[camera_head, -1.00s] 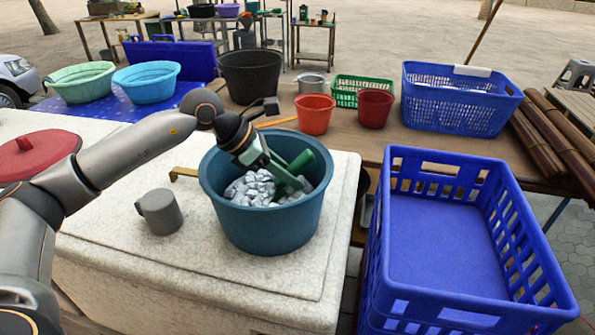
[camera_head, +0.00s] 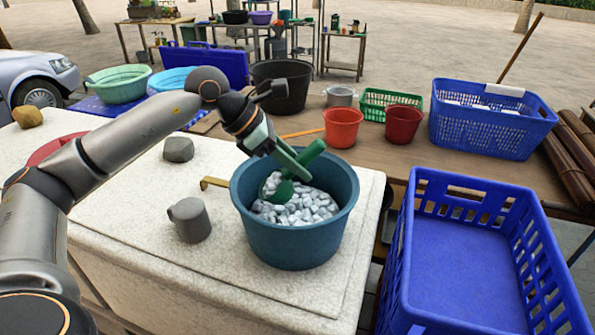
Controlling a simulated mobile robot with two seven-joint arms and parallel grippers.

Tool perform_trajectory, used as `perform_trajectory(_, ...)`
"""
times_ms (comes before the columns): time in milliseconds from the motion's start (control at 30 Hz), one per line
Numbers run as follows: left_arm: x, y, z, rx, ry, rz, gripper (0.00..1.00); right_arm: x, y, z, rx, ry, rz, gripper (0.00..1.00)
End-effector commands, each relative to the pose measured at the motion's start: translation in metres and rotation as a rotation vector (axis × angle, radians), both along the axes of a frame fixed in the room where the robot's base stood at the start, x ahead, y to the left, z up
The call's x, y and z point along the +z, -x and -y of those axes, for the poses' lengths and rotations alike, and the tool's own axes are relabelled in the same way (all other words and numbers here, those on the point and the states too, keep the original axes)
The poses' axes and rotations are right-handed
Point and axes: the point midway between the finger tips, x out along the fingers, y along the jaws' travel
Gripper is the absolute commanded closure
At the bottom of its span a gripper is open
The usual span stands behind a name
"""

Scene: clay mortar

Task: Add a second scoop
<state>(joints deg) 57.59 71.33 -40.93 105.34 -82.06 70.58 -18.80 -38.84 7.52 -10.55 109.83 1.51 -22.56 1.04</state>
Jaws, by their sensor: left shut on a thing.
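A teal tub (camera_head: 292,243) stands on the pale stone-like top, part filled with silvery lumps (camera_head: 300,208). My left gripper (camera_head: 287,155) is over the tub, shut on a green scoop (camera_head: 312,152). The scoop's bowl is low inside the tub, at or just above the lumps, with some lumps in it; I cannot tell if it still touches the pile. My right gripper is not in view.
A grey stone (camera_head: 178,149) and a brass-coloured handle (camera_head: 213,183) are left of the tub. An empty blue crate (camera_head: 420,275) stands right of it. Red buckets (camera_head: 343,127) and a black tub (camera_head: 283,88) are behind. The front of the pale top is clear.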

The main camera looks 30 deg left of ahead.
Motion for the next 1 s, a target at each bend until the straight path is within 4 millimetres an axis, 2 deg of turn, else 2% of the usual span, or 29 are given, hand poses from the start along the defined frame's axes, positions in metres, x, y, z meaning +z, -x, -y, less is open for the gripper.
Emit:
perform_trajectory(400,0.047,0.0,0.0,-0.001,0.0,0.003,1.0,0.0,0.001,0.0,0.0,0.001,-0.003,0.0)
perform_trajectory(1000,0.087,-0.022,0.025,0.0,-0.383,-0.343,1.0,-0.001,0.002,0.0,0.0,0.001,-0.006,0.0)
